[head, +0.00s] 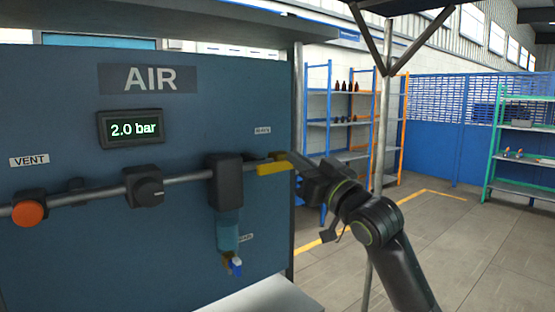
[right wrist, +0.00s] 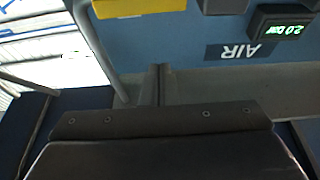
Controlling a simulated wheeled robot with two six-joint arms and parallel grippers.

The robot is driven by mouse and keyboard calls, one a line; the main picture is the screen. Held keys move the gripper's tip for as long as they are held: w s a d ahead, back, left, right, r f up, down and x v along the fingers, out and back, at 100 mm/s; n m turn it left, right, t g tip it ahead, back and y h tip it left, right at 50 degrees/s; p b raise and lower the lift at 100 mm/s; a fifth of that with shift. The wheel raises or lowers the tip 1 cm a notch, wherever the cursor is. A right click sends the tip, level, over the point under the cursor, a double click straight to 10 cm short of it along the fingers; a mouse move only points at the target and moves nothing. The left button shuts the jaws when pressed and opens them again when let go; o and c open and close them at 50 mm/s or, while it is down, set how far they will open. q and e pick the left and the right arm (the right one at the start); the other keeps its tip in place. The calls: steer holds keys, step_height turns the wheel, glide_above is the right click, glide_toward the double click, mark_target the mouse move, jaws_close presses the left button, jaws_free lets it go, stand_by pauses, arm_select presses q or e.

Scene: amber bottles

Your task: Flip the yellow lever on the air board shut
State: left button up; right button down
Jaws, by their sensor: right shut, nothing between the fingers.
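The yellow lever (head: 274,168) sits at the right end of the pipe on the blue air board (head: 200,115). It lies roughly level, close to the line of the pipe. It also shows at the top edge of the right wrist view (right wrist: 140,7). My right gripper (head: 294,159) is shut and empty, its tips beside the lever's right end in the head view. Whether they touch the lever I cannot tell. The shut fingers show in the right wrist view (right wrist: 160,73), apart from the lever in the picture. My left gripper is out of view.
The board carries a display (head: 132,129) reading 2.0 bar, an orange knob (head: 28,213), a black knob (head: 148,188) and a filter (head: 227,190). A metal post (head: 381,120) stands to the right. Shelves (head: 343,122) stand behind, with open floor in front of them.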

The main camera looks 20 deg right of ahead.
step_height(320, 180, up, 3)
steer(key=p, duration=0.3)
glide_above(277, 163)
steer(key=s, duration=0.2)
steer(key=f, duration=0.1)
steer(key=f+p, duration=0.1)
steer(key=f, duration=0.2)
steer(key=shift+s+a+f, duration=0.15)
steer(key=shift+a+f, duration=0.15)
steer(key=shift+a, duration=0.05)
